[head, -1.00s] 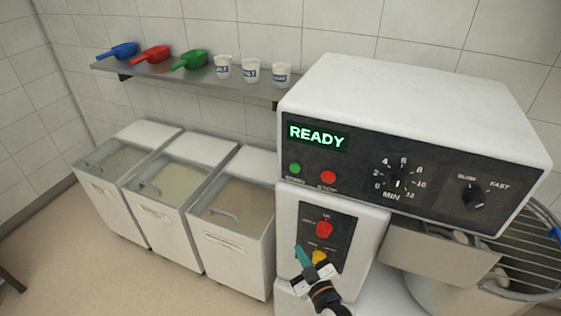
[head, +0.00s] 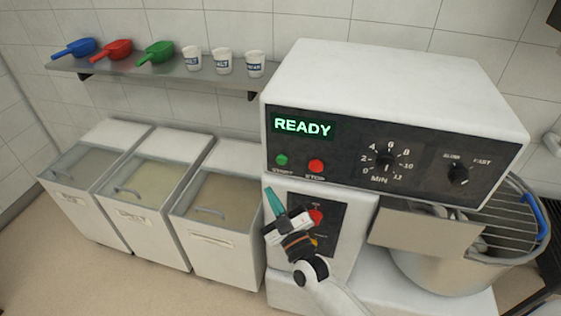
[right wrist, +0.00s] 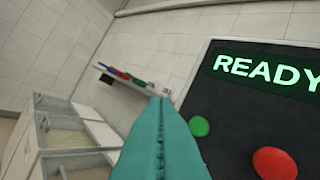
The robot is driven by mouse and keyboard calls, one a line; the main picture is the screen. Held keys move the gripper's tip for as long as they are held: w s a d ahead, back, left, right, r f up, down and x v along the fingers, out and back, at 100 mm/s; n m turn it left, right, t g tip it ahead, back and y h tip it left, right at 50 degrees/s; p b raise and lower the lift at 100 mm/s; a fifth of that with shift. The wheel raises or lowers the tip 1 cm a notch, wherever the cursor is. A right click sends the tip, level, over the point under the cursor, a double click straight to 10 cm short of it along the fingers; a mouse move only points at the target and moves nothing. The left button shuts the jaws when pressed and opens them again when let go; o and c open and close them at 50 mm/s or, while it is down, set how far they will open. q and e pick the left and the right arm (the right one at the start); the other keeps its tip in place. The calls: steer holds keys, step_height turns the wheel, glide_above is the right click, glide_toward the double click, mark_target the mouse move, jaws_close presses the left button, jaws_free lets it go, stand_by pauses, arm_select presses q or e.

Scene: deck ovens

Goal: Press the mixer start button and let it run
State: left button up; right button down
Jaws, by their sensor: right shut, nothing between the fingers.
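The white mixer (head: 400,85) stands at the right of the head view, its dark panel showing a green READY display (head: 302,127). The green start button (head: 282,160) is at the panel's lower left, with the red stop button (head: 316,166) to its right. My right gripper (head: 270,192), with teal fingers, is shut and empty. In the head view its tips are just below and left of the start button. In the right wrist view the shut fingers point up, left of the start button (right wrist: 199,126) and stop button (right wrist: 275,163). My left gripper is not in view.
A lower panel with a red knob is partly hidden behind my right gripper. The mixer bowl (head: 445,278) with its wire guard (head: 500,222) is at right. Lidded ingredient bins (head: 212,250) stand at left below a shelf (head: 130,78) with scoops and cups.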

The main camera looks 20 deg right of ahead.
steer(key=b, duration=0.3)
glide_toward(278, 159)
steer(key=w+a+r, duration=0.2)
steer(key=w+a, duration=0.1)
steer(key=shift+w+d+f+b, duration=0.1)
steer(key=shift+w+d+b, duration=0.35)
steer(key=shift+w, duration=0.45)
steer(key=shift+w+d, duration=0.1)
steer(key=shift+d, duration=0.05)
stand_by(0.9)
steer(key=shift+w+d, duration=0.15)
steer(key=shift+w, duration=0.1)
steer(key=shift+w+d, duration=0.3)
steer(key=shift+w, duration=0.05)
stand_by(0.8)
steer(key=shift+s+a, duration=0.15)
steer(key=shift+s+a+p, duration=0.35)
steer(key=shift+s+a, duration=0.05)
steer(key=shift+s, duration=0.15)
